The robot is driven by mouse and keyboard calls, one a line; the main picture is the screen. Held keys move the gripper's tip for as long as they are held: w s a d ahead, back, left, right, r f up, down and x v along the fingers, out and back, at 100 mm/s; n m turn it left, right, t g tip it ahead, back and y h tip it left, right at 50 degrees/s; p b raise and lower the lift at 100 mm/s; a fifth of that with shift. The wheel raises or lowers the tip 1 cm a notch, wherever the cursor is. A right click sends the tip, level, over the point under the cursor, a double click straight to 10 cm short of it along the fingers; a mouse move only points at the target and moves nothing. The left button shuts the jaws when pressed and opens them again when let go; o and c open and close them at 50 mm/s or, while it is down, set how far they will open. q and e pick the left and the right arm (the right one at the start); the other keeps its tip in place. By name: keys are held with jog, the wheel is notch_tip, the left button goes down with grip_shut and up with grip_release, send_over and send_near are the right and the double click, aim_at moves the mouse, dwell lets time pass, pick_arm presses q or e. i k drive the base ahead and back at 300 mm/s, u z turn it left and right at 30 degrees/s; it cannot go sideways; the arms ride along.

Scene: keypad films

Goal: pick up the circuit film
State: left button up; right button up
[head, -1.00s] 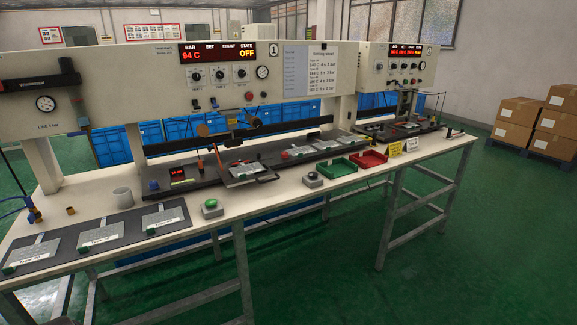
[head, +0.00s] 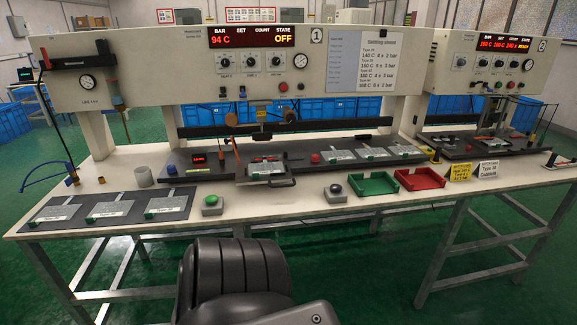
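Three grey films with white labels and green tabs lie in a row on a dark mat (head: 82,224) at the left front of the bench: a left one (head: 58,211), a middle one (head: 110,208) and a right one (head: 167,204). More flat grey pieces lie on the dark bed of the press, one on the small sliding plate (head: 265,168) and several to its right (head: 372,153). The labels are too small to read, so I cannot tell which is the circuit film. Neither gripper is in view. A dark ribbed part of my own arm shows at the bottom middle.
The press (head: 150,75) stands along the back of the bench (head: 250,213); its display reads 94 C and OFF. A green-button box (head: 212,205), a black-button box (head: 336,194), a green tray (head: 365,188) and a red tray (head: 420,180) line the front. A grey cup (head: 144,176) stands at left.

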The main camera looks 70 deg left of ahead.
aim_at(255, 169)
jog(key=u, duration=0.25)
jog(key=i, duration=0.7)
jog(key=u, duration=1.2)
jog(key=i, duration=0.6)
jog(key=u, duration=0.65)
